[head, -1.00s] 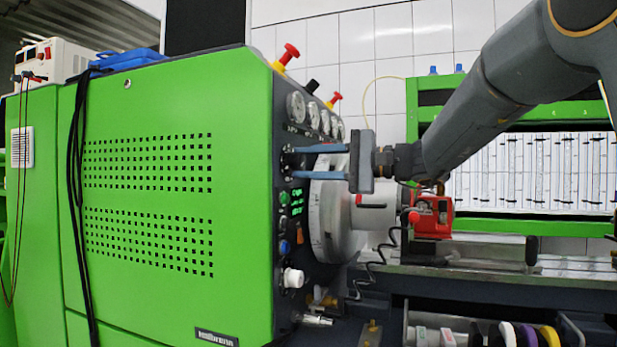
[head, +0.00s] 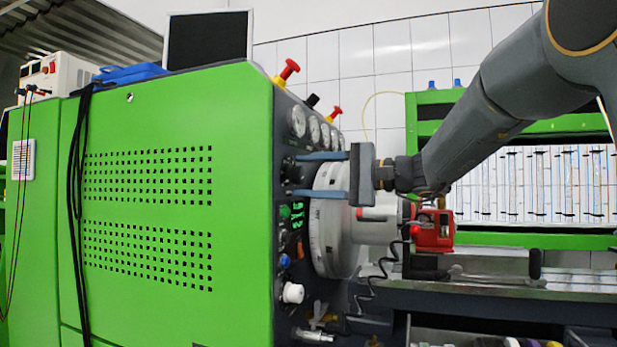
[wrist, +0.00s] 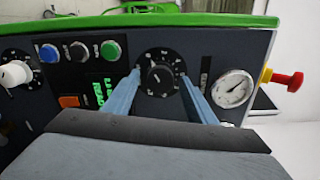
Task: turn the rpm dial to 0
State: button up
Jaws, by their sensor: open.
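The rpm dial is a round black knob (wrist: 160,77) on a numbered scale, on the machine's dark control panel. In the wrist view it sits between the two blue fingers of my gripper (wrist: 158,80), one finger on each side. The fingers are open, and I cannot tell whether they touch the knob. In the head view my gripper (head: 298,174) reaches the panel from the right, its fingers one above the other. The dial is seen nearly edge-on there, and its pointer setting is too small to read.
Near the dial are a pressure gauge (wrist: 233,89), a red emergency knob (wrist: 288,80), a green button (wrist: 111,50), a blue button (wrist: 49,53), a green display (wrist: 107,90) and a white knob (wrist: 15,74). A large grey disc (head: 331,235) stands close below my gripper.

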jog(key=shift+d, duration=0.1)
jog(key=v, duration=0.7)
jog(key=shift+s+d, duration=0.15)
jog(key=shift+d, duration=0.1)
jog(key=s+a+f+n+g+h, duration=0.1)
jog(key=s+f+g+h, duration=0.15)
jog(key=s+f, duration=0.55)
jog(key=s+a+f+g+h, duration=0.1)
jog(key=s+f+h, duration=0.25)
jog(key=f, duration=0.85)
jog(key=s+f+n+g+h, duration=0.15)
jog(key=s+f+h, duration=0.35)
jog(key=f, duration=0.5)
jog(key=s+d+f+n+g+h, duration=0.1)
jog(key=s+d+f+n+h, duration=0.45)
jog(key=s+d+f, duration=0.55)
jog(key=s+d+r+m+p, duration=0.2)
jog(key=r+p, duration=0.3)
jog(key=p, duration=0.7)
jog(key=shift+s+d, duration=0.25)
jog(key=shift+d, duration=0.25)
